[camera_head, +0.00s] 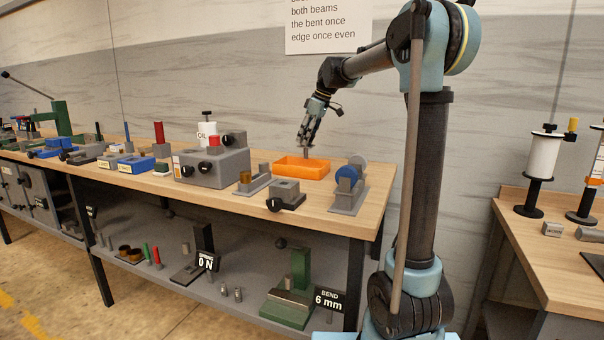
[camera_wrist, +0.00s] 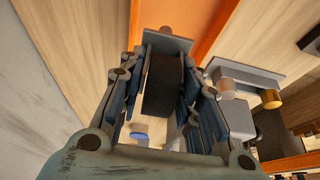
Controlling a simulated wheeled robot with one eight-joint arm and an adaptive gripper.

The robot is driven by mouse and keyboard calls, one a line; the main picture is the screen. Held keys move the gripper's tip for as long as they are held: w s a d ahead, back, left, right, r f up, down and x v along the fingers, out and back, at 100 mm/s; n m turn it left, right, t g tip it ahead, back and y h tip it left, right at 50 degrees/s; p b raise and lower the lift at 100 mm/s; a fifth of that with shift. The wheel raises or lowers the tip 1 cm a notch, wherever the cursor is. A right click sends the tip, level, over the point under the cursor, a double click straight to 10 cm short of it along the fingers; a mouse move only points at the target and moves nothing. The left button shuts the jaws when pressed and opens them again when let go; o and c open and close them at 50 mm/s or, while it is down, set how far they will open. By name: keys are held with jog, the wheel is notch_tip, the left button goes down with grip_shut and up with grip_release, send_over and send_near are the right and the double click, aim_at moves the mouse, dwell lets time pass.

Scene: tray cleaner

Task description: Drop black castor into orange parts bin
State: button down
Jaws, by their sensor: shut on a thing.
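The orange parts bin (camera_head: 290,172) is a low open tray on the workbench, near its back right edge. My gripper (camera_head: 308,132) hangs above the bin, pointing down. In the wrist view my gripper (camera_wrist: 163,75) is shut on the black castor (camera_wrist: 160,88), with one finger on each side of its dark wheel. The castor's grey plate (camera_wrist: 166,42) shows past the fingers, over the bin (camera_wrist: 204,28). In the head view the castor (camera_head: 304,153) is small, below the fingertips, and apart from the bin floor as far as I can tell.
A grey stand with a blue wheel (camera_head: 347,185) is right of the bin. A grey stand with a brass cylinder (camera_head: 254,184) is to its left.

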jog(key=shift+f, duration=1.45)
jog(key=c, duration=1.1)
grip_release()
jog(key=shift+r, duration=0.1)
jog(key=v, duration=1.1)
jog(key=shift+d+r, duration=0.2)
jog(key=shift+r, duration=0.15)
